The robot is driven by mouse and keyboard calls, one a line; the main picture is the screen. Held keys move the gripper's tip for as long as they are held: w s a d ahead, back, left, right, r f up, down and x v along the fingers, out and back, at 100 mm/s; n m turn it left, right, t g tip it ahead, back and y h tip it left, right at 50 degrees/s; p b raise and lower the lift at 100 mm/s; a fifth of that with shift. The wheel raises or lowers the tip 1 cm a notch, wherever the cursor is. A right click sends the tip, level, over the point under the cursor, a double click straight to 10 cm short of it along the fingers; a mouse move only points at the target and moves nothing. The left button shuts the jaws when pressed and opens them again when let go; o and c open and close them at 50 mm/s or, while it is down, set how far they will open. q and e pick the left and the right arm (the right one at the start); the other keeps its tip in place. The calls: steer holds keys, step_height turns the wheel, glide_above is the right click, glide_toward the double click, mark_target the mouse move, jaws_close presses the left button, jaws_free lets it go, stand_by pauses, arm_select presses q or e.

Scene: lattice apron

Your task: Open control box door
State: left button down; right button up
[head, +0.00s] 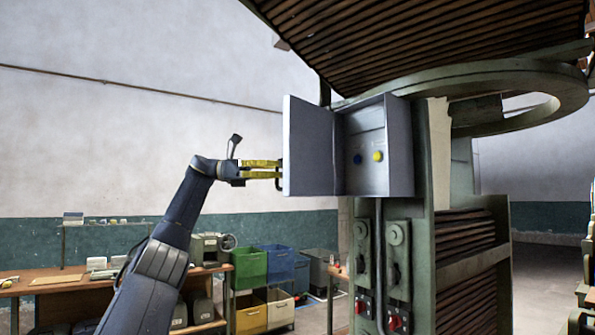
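The grey control box (366,181) is fixed to the green machine column. My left gripper (279,169) has yellow fingers and is at the door's left edge, by a dark handle. The fingers lie close to the handle; whether they grip it or only touch it is too small to tell. My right gripper is not in view.
The green machine column (423,240) carries a conduit and switches with red knobs (394,322) below the box. Green, blue and yellow bins (249,268) and a wooden workbench (60,282) stand at the back left.

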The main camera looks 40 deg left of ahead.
arm_select(q)
steer(key=shift+a, duration=0.35)
steer(key=c, duration=1.6)
jaws_free()
steer(key=shift+s+a, duration=0.1)
steer(key=shift+s, duration=0.05)
steer(key=shift+o, duration=0.5)
steer(key=shift+w+d, duration=0.2)
steer(key=shift+d, duration=0.05)
